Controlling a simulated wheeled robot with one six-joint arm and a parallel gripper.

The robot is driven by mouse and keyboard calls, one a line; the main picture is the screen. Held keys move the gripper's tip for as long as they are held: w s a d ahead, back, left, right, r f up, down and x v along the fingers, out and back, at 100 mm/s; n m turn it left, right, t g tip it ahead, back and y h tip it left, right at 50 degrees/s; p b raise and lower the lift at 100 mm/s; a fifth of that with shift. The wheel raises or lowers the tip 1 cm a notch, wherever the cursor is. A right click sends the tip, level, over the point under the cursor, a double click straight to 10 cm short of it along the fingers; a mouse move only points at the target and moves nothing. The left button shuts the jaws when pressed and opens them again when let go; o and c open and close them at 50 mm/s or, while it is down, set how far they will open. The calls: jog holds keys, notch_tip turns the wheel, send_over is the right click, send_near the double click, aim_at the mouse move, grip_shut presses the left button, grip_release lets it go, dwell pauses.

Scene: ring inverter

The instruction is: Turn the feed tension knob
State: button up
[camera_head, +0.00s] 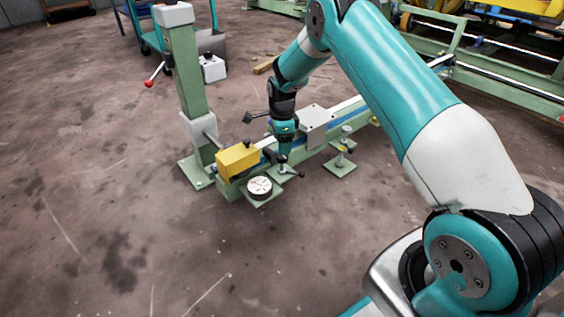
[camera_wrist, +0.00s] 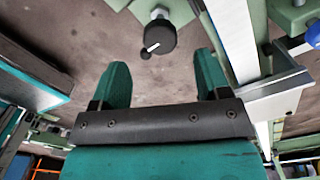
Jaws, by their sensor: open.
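A round black knob (camera_wrist: 161,38) with a white pointer line shows in the wrist view, on a grey stem, with a small dark piece at its lower left; I take it to be the feed tension knob. My gripper (camera_wrist: 162,62) is open, its two teal fingers spread and empty. The knob appears beyond the fingertips, roughly centred between them; no contact shows. In the head view my gripper (camera_head: 284,156) points down beside the green machine rail. I cannot surely pick out the same knob there; the gripper and wrist cover part of that spot.
A yellow block (camera_head: 238,161), a round white dial (camera_head: 259,186) and a small post on a green plate (camera_head: 341,166) stand close to my gripper. A green column (camera_head: 185,80) with a red-tipped lever (camera_head: 151,82) rises at left. The floor in front is clear.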

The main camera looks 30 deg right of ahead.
aim_at(282, 166)
notch_tip(282, 166, down, 5)
jog(key=shift+f+b, duration=0.2)
jog(key=shift+b, duration=0.85)
jog(key=c, duration=0.9)
